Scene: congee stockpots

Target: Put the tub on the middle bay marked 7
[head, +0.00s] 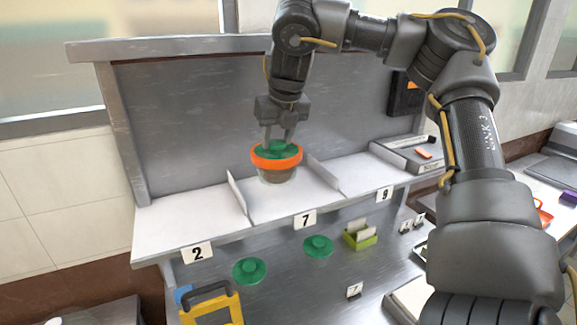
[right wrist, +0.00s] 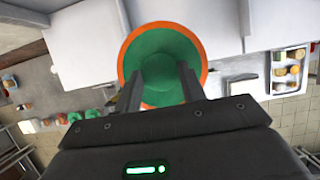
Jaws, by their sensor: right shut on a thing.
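The tub (head: 277,173) has clear sides, an orange rim and a green lid. It hangs over or sits in the middle bay of the white shelf, between two dividers; I cannot tell whether it touches the shelf. The "7" label (head: 304,219) is on the shelf's front edge below it. My right gripper (head: 279,143) points down from above and is shut on the tub's lid. In the right wrist view the lid (right wrist: 163,66) lies between the fingers (right wrist: 158,88). My left gripper is not in view.
Dividers (head: 237,193) and (head: 325,178) flank the middle bay. Bays marked 2 (head: 198,253) and 9 (head: 384,194) lie on either side. Green lids (head: 249,270) and (head: 318,246) and a green box (head: 360,237) rest on the lower counter. A grey back panel stands behind.

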